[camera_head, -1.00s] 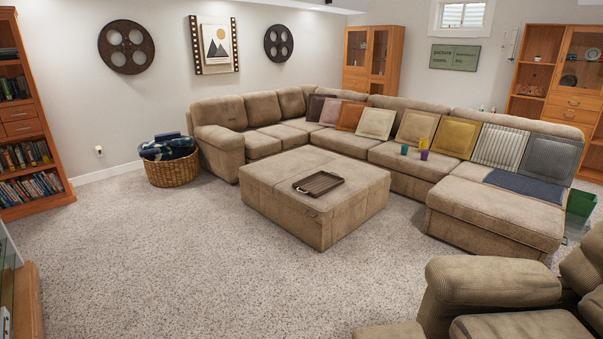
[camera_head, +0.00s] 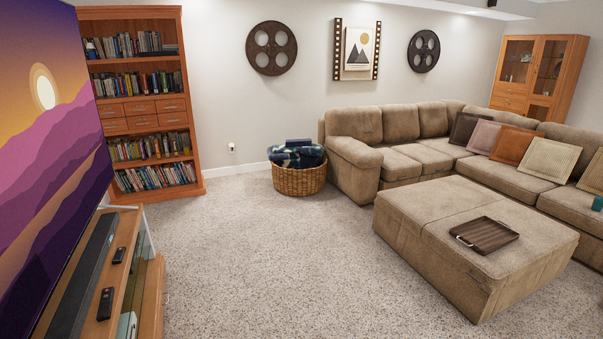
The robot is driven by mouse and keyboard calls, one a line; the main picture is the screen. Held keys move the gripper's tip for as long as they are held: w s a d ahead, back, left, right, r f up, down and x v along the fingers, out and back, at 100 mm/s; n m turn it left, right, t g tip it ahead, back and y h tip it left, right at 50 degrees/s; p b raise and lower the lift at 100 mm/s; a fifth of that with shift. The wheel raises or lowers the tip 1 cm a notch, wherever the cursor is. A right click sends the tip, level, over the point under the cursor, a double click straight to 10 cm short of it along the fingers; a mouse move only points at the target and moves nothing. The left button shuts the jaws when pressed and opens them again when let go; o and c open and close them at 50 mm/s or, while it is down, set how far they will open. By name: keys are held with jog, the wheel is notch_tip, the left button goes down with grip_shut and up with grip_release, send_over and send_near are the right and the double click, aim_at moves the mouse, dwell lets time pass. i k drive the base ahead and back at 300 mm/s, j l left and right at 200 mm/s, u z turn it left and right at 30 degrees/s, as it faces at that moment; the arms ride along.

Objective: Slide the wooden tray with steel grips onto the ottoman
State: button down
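The dark wooden tray (camera_head: 487,234) with pale steel grips lies flat on top of the tan ottoman (camera_head: 425,207), at the right of the head view. The tray sits towards the ottoman's front right part, inside its edges as far as I can see. The tray looks empty. My gripper is not in this view, so I cannot see whether it is open or shut.
A tan sectional sofa (camera_head: 393,127) stands behind and right of the ottoman. A wicker basket (camera_head: 299,182) with blankets stands beside it. A bookcase (camera_head: 149,97) and a TV stand (camera_head: 126,273) with remotes are at left. The carpet between (camera_head: 255,255) is clear.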

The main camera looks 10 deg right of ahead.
aim_at(484, 235)
jog(key=i+z, duration=0.2)
jog(key=i, duration=0.3)
jog(key=i+z, duration=0.15)
jog(key=i, duration=0.3)
jog(key=i+j+z, duration=0.2)
jog(key=i, duration=0.3)
jog(key=i+j+z, duration=0.15)
jog(key=i, duration=0.35)
jog(key=i+l+z, duration=0.2)
jog(key=i+z, duration=0.2)
jog(key=i, duration=0.3)
jog(key=i+z, duration=0.45)
jog(key=i, duration=0.25)
jog(key=i+l+u, duration=0.1)
jog(key=i+l, duration=0.15)
jog(key=i, duration=0.15)
jog(key=i+l, duration=0.3)
jog(key=i+j+u, duration=0.05)
jog(key=i, duration=0.05)
